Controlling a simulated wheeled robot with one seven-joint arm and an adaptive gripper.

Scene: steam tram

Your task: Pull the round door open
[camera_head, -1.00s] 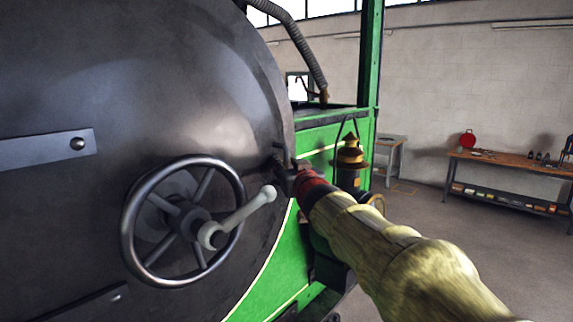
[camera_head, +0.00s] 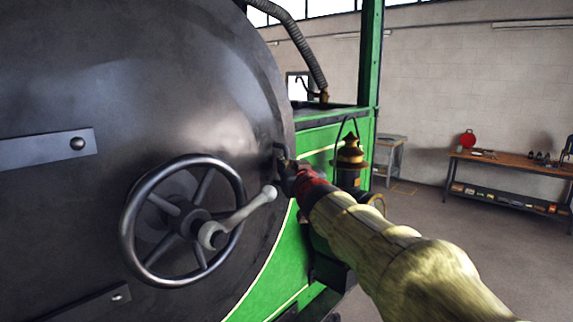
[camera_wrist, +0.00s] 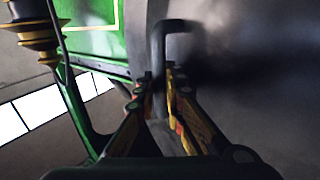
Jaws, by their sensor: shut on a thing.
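The round door (camera_head: 110,95) is a large dark metal disc filling the left of the head view. A spoked handwheel (camera_head: 130,235) and a pale crank lever (camera_head: 245,213) sit at its middle. A small dark handle (camera_head: 279,152) is at its right edge; in the wrist view this handle (camera_wrist: 158,50) is a bent bar standing off the door face. My gripper (camera_head: 288,170) is at this handle, and in the wrist view my gripper (camera_wrist: 160,82) has its fingers closed around the lower part of the bar. The exact contact is dark and partly hidden.
A workbench (camera_head: 510,165) stands far right. The floor (camera_head: 440,240) on the right is clear.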

